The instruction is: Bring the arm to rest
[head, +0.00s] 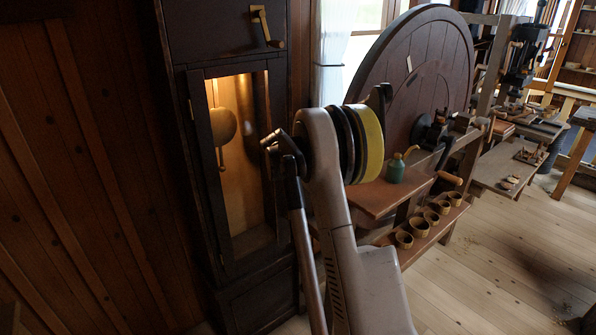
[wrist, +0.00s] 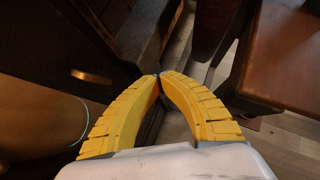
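My gripper (wrist: 159,76) shows in the wrist view with two yellow, ridged fingers. Their tips meet and I see nothing held between them. My arm (head: 340,215) rises through the middle of the head view and bends at a joint with dark and yellow discs. The gripper itself cannot be made out in the head view. In the wrist view, the fingertips point into a gap between a dark wooden case on the left and a reddish-brown wooden board (wrist: 285,55) on the right.
A tall dark clock case (head: 185,110) with a lit pendulum (head: 223,125) stands close left of my arm. A large wooden wheel (head: 415,65), a green oil can (head: 395,170) on a shelf and several small cups (head: 420,227) lie right. Plank floor (head: 480,275) at lower right is mostly clear.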

